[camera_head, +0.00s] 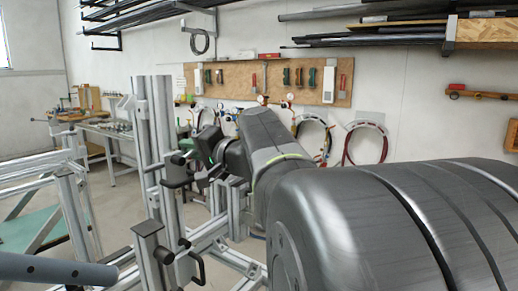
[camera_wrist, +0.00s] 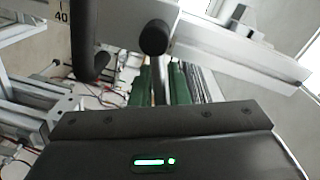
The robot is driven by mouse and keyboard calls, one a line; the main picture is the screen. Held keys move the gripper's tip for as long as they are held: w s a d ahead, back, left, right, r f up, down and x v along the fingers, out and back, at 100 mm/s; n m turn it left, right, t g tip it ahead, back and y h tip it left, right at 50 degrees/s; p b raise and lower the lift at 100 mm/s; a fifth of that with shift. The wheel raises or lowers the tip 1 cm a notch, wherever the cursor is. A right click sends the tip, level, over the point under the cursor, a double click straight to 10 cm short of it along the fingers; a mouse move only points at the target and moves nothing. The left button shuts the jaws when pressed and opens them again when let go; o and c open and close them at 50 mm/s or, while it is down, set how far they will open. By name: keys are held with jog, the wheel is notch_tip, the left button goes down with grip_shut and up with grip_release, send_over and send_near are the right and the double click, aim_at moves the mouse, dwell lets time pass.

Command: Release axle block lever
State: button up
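The aluminium frame jig (camera_head: 160,150) stands left of centre in the head view, with upright profiles and black clamp parts. My gripper (camera_head: 184,158) is at the upper part of the upright, close to a black lever (camera_head: 176,170); whether they touch cannot be told. In the wrist view a round black lever knob (camera_wrist: 154,38) on a metal rod lies just beyond my gripper's dark body, which has a green light. A curved black handle (camera_wrist: 92,62) is to its left. My fingertips are hidden or not distinguishable. Which lever belongs to the axle block is not clear.
Lower on the jig are a black-topped post (camera_head: 147,228) and a black bent handle (camera_head: 197,266). Another aluminium frame (camera_head: 70,190) stands at the left. A workbench (camera_head: 110,132) and a tool board (camera_head: 270,80) are farther back. Grey floor shows between the frames.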

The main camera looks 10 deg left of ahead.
dwell(0.3)
jog(key=f+b+v, duration=0.1)
jog(key=b+v, duration=0.1)
jog(key=v, duration=1.1)
jog(key=shift+s+d+r+b, duration=0.15)
jog(key=shift+d+r+b, duration=0.2)
jog(key=shift+r, duration=0.1)
